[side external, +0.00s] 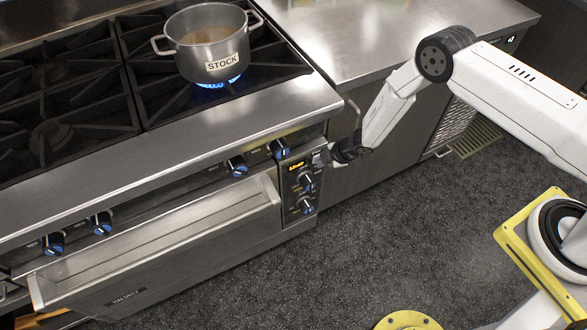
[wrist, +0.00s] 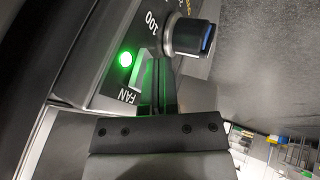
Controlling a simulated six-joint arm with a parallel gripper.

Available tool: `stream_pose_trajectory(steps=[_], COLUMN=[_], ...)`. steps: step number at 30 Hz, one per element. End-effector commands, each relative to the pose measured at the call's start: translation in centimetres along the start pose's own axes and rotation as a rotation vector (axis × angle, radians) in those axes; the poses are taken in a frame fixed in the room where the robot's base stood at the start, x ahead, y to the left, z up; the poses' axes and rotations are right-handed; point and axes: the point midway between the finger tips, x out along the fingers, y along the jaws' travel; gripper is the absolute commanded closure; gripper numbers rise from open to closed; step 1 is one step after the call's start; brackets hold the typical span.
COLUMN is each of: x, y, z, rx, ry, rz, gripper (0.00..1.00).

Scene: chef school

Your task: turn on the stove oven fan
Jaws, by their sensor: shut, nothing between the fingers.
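The oven's control panel (side external: 289,200) is at the right end of the stove front, with an orange display (side external: 296,166) and knobs. In the wrist view a green light (wrist: 125,59) glows beside the FAN label (wrist: 127,97). A pale fan switch (wrist: 143,72) shows partly next to the label; my fingers hide some of it. My gripper (wrist: 163,95) is shut and empty, with its fingertips at the switch; whether they touch it I cannot tell. In the side view my gripper (side external: 325,157) is at the panel's upper right.
A black knob (wrist: 188,37) with a blue mark is close to my fingertips in the wrist view. A pot labelled STOCK (side external: 208,45) stands over a blue flame. More knobs (side external: 237,166) line the stove front.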

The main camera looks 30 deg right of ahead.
Motion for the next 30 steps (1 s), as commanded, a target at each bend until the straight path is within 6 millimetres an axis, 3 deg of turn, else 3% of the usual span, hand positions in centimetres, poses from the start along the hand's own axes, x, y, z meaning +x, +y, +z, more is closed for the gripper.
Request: stream_pose_trajectory(steps=[30], x=[-1.3], y=[0.4], z=[-0.6], rx=[0.0], ry=[0.001], rz=[0.001], gripper=[1.0])
